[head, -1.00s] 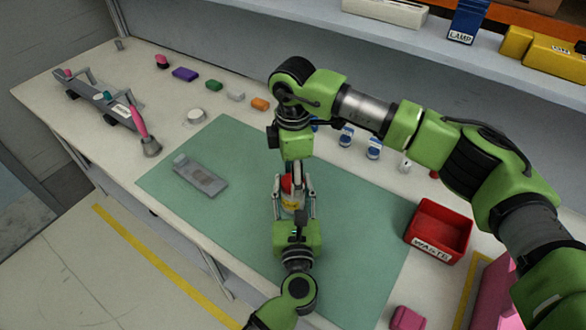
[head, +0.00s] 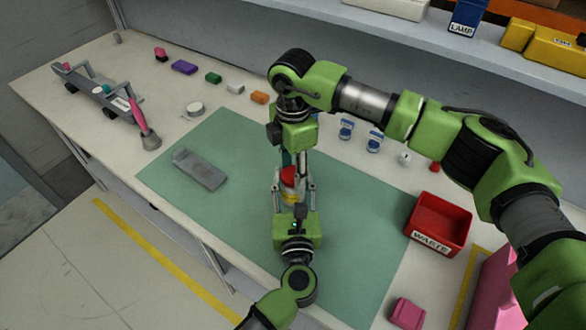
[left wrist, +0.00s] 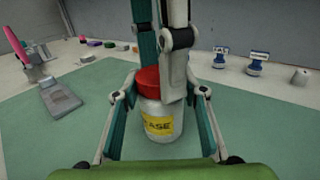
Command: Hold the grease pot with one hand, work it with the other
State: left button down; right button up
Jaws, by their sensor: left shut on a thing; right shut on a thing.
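The grease pot (left wrist: 163,123) is white with a yellow label and a red lid (left wrist: 147,82). It stands upright over the green mat, and in the head view its red lid (head: 289,178) shows between my two grippers. My left gripper (head: 291,194) comes from the near side and is shut on the pot body, one finger on each side. My right gripper (left wrist: 166,82) reaches down from above and is shut on the lid. Its fingers hide part of the lid. I cannot tell whether the lid is loose.
A grey metal plate (head: 200,170) lies on the green mat (head: 230,220). A red waste bin (head: 440,226) and a pink block (head: 408,314) are at the right. Small coloured blocks line the back.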

jog(key=o, duration=1.2)
jog(key=shift+o, duration=0.2)
jog(key=shift+r, duration=2.3)
jog(key=shift+c, duration=0.4)
notch_tip(320, 180, up, 3)
jog(key=m, duration=0.3)
jog(key=shift+f, duration=3.85)
